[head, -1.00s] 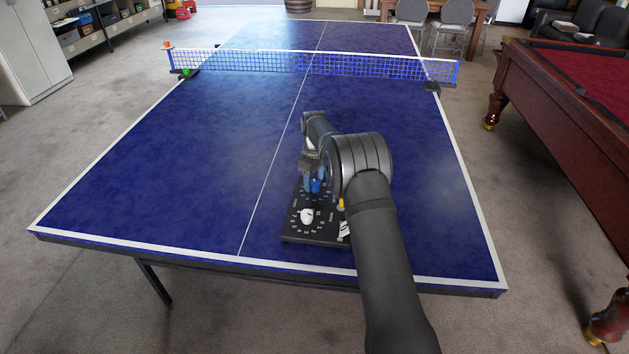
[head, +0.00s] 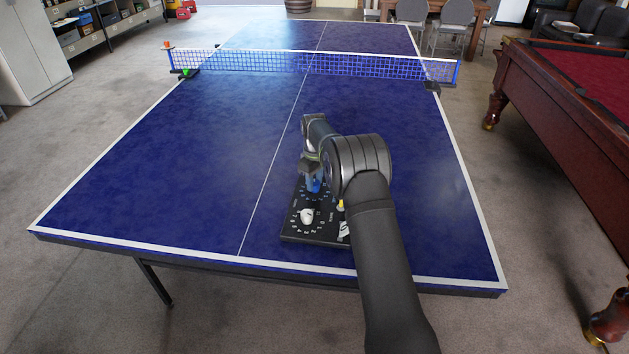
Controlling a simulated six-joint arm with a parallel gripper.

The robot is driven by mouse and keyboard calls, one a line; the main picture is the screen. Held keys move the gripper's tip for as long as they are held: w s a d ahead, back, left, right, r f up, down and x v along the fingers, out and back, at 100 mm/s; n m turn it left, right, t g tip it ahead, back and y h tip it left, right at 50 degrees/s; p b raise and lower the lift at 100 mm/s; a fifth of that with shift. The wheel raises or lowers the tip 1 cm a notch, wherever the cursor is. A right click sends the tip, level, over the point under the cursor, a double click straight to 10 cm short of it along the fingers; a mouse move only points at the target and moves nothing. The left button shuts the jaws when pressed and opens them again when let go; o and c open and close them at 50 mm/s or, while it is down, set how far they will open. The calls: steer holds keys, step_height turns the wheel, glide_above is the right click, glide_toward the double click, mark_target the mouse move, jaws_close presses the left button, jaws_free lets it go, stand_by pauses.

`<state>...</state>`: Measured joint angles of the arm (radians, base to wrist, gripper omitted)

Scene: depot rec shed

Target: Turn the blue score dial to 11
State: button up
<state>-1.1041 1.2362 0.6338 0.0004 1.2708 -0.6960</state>
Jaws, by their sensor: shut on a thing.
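The black score board (head: 296,235) lies flat on the near half of the blue table, right of the white centre line. The blue score dial (head: 316,186) is at the far part of the board, partly hidden by my gripper. My gripper (head: 314,184) points down and is shut on the blue dial. The dial's number ring is too small and too covered to read, so its setting cannot be told. A white dial (head: 307,215) with its own ring of marks sits on the near part of the board.
A yellow piece (head: 341,205) and a white piece (head: 344,229) with dark marks show at the board's right side, partly behind my arm. The net (head: 310,63) crosses the table farther back. The table surface (head: 170,170) left of the board is clear.

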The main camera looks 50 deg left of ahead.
mark_target(315, 182)
steer(key=m, duration=0.5)
steer(key=shift+m, duration=0.3)
steer(key=m, duration=0.4)
steer(key=shift+m, duration=0.4)
steer(key=o, duration=1)
step_height(315, 182, up, 17)
steer(key=shift+r, duration=0.2)
step_height(315, 182, down, 17)
steer(key=shift+f, duration=0.2)
stand_by(0.5)
